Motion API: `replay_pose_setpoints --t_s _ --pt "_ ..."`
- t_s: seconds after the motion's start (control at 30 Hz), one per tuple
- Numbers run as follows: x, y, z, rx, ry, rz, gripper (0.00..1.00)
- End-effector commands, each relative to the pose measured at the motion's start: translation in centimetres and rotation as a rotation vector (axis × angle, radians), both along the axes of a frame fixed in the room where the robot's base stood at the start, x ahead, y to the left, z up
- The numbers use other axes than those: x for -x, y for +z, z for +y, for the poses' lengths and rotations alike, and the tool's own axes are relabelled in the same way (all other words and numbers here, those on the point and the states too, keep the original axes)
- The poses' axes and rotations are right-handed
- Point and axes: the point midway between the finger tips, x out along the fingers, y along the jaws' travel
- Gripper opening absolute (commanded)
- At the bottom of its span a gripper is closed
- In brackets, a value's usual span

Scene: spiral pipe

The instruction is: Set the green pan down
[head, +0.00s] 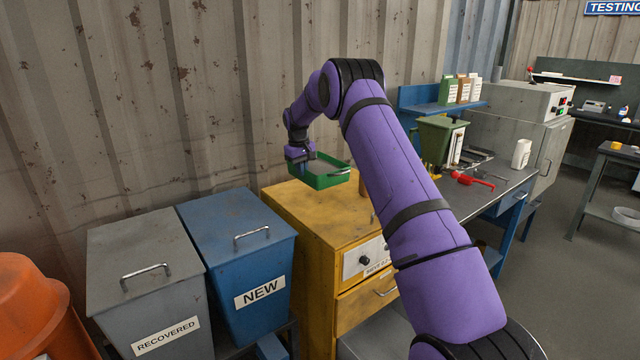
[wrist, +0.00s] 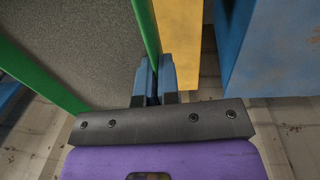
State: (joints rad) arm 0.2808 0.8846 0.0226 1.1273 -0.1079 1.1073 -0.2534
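The green pan (head: 330,181) is a shallow rectangular tray with a grey inside, seen in the head view at the far end of the yellow cabinet (head: 305,213). It looks roughly level. My gripper (head: 301,157) is at the pan's left side. In the wrist view my gripper (wrist: 154,78) is shut on the green rim of the pan (wrist: 146,27), whose grey inside fills the left. The yellow cabinet (wrist: 182,50) shows as a strip right of the rim. Whether the pan's underside touches anything is not clear.
A blue NEW bin (head: 238,240) and a grey RECOVERED bin (head: 145,260) stand left of the cabinet. A corrugated wall (head: 180,100) rises behind. A workbench (head: 495,185) with a green container (head: 440,138) and a red tool (head: 472,180) is right. The cabinet top's near left looks bare.

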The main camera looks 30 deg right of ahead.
Motion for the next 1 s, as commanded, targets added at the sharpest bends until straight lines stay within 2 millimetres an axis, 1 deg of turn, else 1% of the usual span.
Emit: replay_pose_setpoints --t_s 0.07,0.17,0.3,0.4,0.67,0.9,1.0 --pt "-0.1 -0.4 -0.1 0.002 0.000 -0.003 0.00" --pt "0.0 -1.6 -0.1 0.002 0.000 -0.001 0.00" --pt "0.0 -3.8 -0.1 0.001 0.000 0.000 0.00" --pt "0.0 -5.1 -0.1 0.002 0.000 -0.002 0.00" --pt "-0.1 -6.6 -0.1 0.002 0.000 -0.003 0.00" --pt "-0.1 -9.2 -0.1 0.002 0.001 -0.003 0.00" --pt "-0.1 -9.5 -0.1 0.002 0.000 -0.004 0.00"
